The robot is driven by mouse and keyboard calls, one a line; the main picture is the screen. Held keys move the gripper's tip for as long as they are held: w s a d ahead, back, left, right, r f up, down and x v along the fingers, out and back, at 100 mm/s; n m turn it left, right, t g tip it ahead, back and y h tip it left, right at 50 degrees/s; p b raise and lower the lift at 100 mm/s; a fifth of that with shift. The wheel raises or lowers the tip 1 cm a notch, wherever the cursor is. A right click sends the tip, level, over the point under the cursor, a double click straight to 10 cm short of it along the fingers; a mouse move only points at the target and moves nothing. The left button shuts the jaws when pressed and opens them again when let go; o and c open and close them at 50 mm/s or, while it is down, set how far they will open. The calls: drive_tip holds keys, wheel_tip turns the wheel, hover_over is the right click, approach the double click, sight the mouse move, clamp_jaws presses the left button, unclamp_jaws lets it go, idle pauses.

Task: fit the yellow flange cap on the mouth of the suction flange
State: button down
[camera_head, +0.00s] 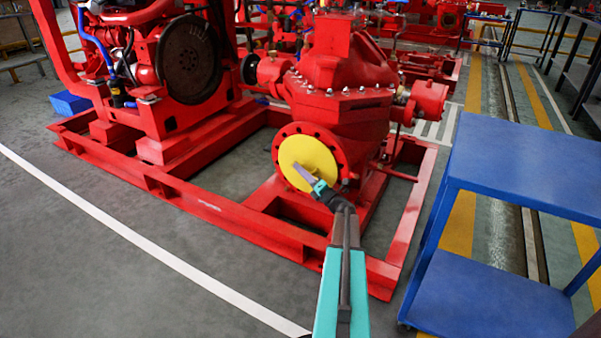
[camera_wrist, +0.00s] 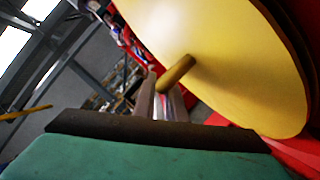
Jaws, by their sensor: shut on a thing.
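The yellow flange cap (camera_head: 310,158) is a round disc in front of the red suction flange (camera_head: 282,139) on the pump. The flange's rim with bolt holes shows around the disc, most at the left and top. In the wrist view the cap (camera_wrist: 235,60) fills the upper right, and its short handle peg (camera_wrist: 177,73) points towards my fingers. My gripper (camera_head: 305,176) is shut on this peg; in the wrist view its fingertips (camera_wrist: 160,98) meet the peg's end. The flange mouth is hidden behind the cap. I cannot tell whether the cap touches the flange face.
The red pump body (camera_head: 345,95) stands above the flange on a red base frame (camera_head: 195,200). A red engine with a dark flywheel (camera_head: 190,60) is at the left. A blue cart (camera_head: 525,165) stands at the right. Grey floor (camera_head: 90,240) is clear at the front left.

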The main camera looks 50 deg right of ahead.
drive_tip(key=shift+w+d, duration=0.1)
drive_tip(key=shift+d, duration=0.2)
drive_tip(key=c, duration=1.3)
unclamp_jaws()
drive_tip(key=shift+o, duration=0.2)
drive_tip(key=shift+s+f, duration=0.1)
drive_tip(key=shift+s, duration=0.1)
drive_tip(key=b+v, duration=0.2)
drive_tip(key=v, duration=0.5)
idle(0.6)
drive_tip(key=shift+a, duration=0.1)
drive_tip(key=s+a+b, duration=0.1)
drive_tip(key=a+b, duration=0.1)
drive_tip(key=a, duration=0.3)
drive_tip(key=shift+s+a, duration=0.25)
drive_tip(key=shift+a, duration=0.15)
idle(0.7)
